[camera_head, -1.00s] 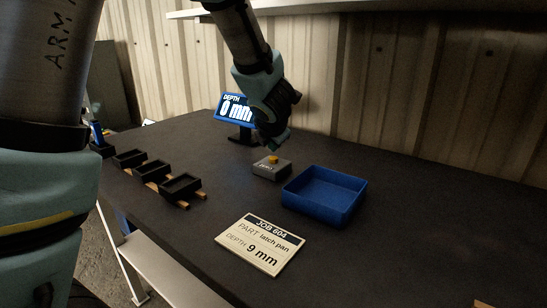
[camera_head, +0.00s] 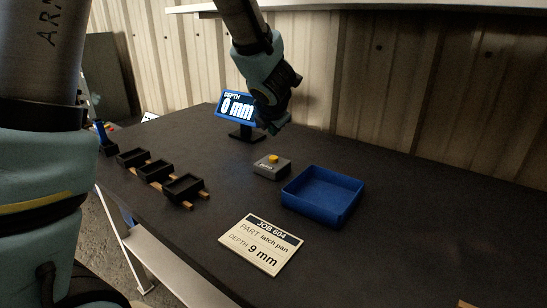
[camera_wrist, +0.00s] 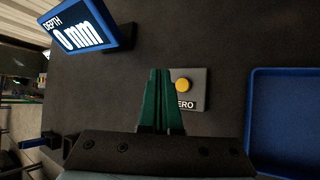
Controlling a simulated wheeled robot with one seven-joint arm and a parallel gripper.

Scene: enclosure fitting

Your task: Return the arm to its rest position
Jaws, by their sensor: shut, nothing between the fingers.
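My gripper (camera_head: 272,128) is above the dark table, over the grey box with the yellow button (camera_head: 272,166), apart from it. In the wrist view my gripper's green fingers (camera_wrist: 160,84) are together with nothing between them. The yellow button box, with a label ending in "ERO", shows just right of the fingertips in the wrist view (camera_wrist: 197,101). The depth display (camera_head: 236,107) behind the gripper reads "0 mm". It also shows at the upper left of the wrist view (camera_wrist: 82,24).
A blue tray (camera_head: 352,212) stands empty right of the button box. Several small black bins (camera_head: 184,188) sit at the left on wooden strips. A corrugated wall (camera_head: 420,80) and a shelf (camera_head: 400,6) bound the back.

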